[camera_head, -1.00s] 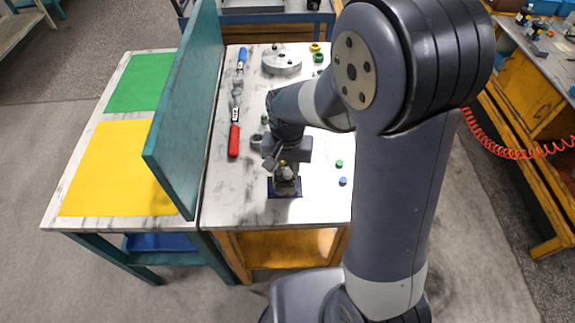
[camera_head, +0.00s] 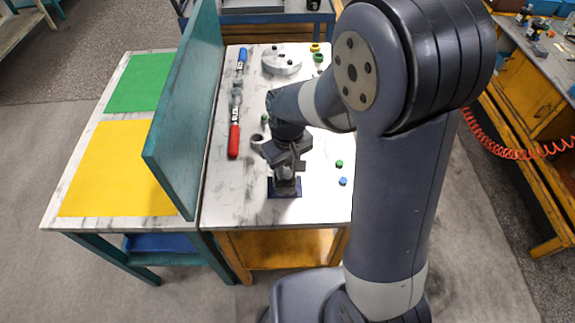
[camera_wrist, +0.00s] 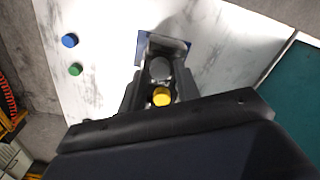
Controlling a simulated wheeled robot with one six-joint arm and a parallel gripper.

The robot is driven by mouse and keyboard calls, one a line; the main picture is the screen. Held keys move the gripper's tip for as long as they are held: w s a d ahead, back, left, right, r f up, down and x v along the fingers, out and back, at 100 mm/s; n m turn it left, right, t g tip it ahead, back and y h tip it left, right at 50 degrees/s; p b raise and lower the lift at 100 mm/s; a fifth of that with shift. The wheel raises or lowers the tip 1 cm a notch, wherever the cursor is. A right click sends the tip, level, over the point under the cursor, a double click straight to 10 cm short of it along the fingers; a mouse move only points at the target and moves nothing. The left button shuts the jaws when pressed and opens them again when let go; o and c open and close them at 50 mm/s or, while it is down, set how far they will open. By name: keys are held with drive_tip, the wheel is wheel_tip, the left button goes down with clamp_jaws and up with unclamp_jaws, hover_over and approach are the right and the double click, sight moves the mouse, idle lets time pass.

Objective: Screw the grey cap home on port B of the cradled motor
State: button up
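The cradled motor (camera_head: 286,188) stands on a small blue base near the front of the white table, mostly hidden under my gripper in the head view. In the wrist view, a round grey cap (camera_wrist: 160,68) and a yellow cap (camera_wrist: 162,97) show on the motor's top. My gripper (camera_head: 286,162) is right above the motor, its dark fingers on either side of the caps in the wrist view (camera_wrist: 161,80). Gaps show beside the caps, so the fingers look open. Port B's thread is hidden, and I cannot tell how deep the grey cap sits.
A green cap (camera_head: 339,164) and a blue cap (camera_head: 343,181) lie right of the motor. A dark ring-shaped part (camera_head: 257,140) lies behind it. A red-handled tool (camera_head: 234,138) lies along the left, beside a tall teal panel (camera_head: 190,110). A grey disc (camera_head: 282,60) is at the back.

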drive_tip(key=shift+n, duration=1.2)
clamp_jaws()
drive_tip(key=m, duration=0.5)
drive_tip(key=shift+f, duration=0.1)
drive_tip(key=shift+m, duration=0.4)
drive_tip(key=m, duration=0.4)
drive_tip(key=shift+m, duration=0.3)
